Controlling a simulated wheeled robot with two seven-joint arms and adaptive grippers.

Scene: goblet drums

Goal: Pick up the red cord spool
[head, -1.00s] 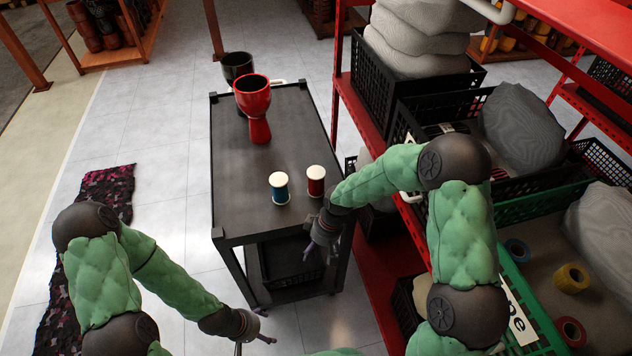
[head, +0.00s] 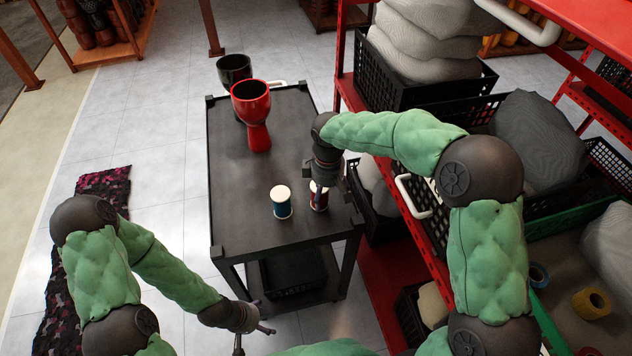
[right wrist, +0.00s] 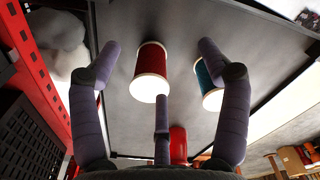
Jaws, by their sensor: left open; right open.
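The red cord spool (head: 318,200) stands upright on the dark cart top (head: 240,215), partly hidden by my right gripper (head: 318,190) in the head view. In the right wrist view the red cord spool (right wrist: 151,72) shows between the spread fingers of my right gripper (right wrist: 160,85), which is open and empty. The blue cord spool (head: 281,202) stands just left of the red one; in the right wrist view the blue spool (right wrist: 208,85) is beside the right-hand finger. My left gripper (head: 255,335) is open and empty, low in front of the cart.
A red goblet drum (head: 253,112) and a black goblet drum (head: 234,72) stand at the cart's far end. A red shelf rack (head: 345,80) with black crates (head: 400,90) stands close on the right. The cart's left part is clear.

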